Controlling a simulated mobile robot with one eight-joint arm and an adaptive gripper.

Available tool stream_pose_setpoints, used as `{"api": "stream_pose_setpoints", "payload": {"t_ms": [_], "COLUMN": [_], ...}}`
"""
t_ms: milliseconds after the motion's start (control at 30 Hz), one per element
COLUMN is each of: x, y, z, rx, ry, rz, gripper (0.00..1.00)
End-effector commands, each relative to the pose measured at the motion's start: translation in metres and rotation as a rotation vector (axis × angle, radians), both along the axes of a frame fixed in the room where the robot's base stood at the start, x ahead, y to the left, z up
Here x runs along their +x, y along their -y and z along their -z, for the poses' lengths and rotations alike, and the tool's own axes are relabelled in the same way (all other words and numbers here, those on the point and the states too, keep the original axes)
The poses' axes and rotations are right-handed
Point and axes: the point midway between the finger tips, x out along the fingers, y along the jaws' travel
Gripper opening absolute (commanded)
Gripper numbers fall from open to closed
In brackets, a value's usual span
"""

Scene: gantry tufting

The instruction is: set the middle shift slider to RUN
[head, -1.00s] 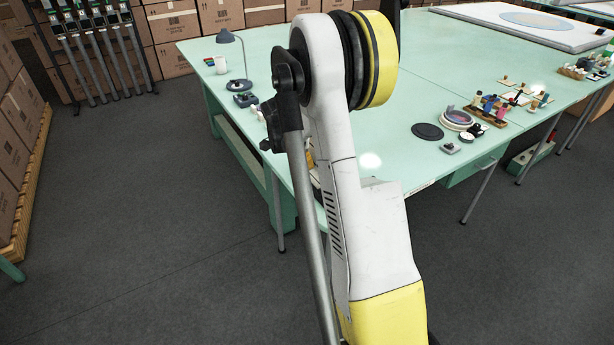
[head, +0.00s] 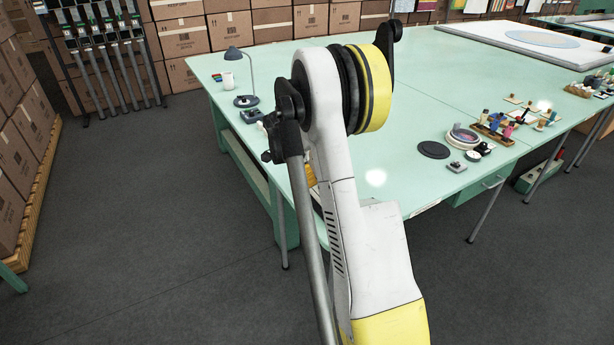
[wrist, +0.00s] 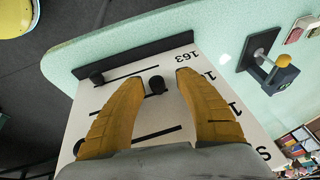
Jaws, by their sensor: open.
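In the wrist view, a pale slider board (wrist: 205,85) with a dark edge strip carries several slots and black knobs. The middle knob (wrist: 157,84) is at the right end of its slot, as pictured. The far knob (wrist: 97,78) and the near knob (wrist: 78,147) are at the left ends of theirs. My gripper (wrist: 159,77) is open, its yellow fingers on either side of the middle knob, with gaps visible; contact cannot be told. In the head view my arm hides the board.
The board lies on a green table (head: 300,85). Boxes stand at the left (head: 20,160).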

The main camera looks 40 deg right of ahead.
Motion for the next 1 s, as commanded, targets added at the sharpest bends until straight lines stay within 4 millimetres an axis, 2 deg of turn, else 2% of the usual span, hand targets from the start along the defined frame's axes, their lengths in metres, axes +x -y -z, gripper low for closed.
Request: {"api": "stream_pose_setpoints", "payload": {"t_ms": [167,400,533,700,1000], "x": [-0.001,-0.003,-0.004,-0.005,-0.005], "y": [-0.011,-0.033,-0.041,-0.047,-0.048], "z": [-0.024,-0.073,-0.094,-0.107,-0.108], "rx": [0.0,-0.001,-0.002,-0.002,-0.001], "ry": [-0.001,0.0,0.001,0.002,0.001], "rz": [-0.002,-0.002,-0.001,0.0,0.001], "gripper": [0.41,0.41,0.41,0.41,0.41]}}
